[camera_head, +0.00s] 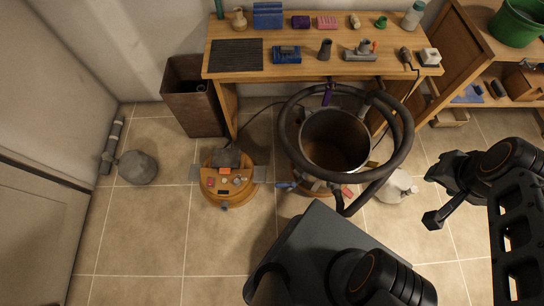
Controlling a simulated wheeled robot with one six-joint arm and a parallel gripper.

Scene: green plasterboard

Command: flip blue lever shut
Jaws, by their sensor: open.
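A small blue lever (285,185) sticks out to the left from the lower side of an open, grey round tank (336,140) on the floor. It appears to stand away from the tank wall; its exact angle is too small to tell. A purple lever (327,95) shows at the tank's back rim. My gripper (433,199) is at the right, open and empty, with its black fingers apart. It is well to the right of the blue lever, with the tank and a white jug between them.
A thick black hose (402,135) loops around the tank. An orange vacuum head (227,180) sits on the floor at left. A wooden bench (223,88) with tools stands behind, beside a brown bin (193,98). The white jug (398,187) is right of the tank. Floor at front left is clear.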

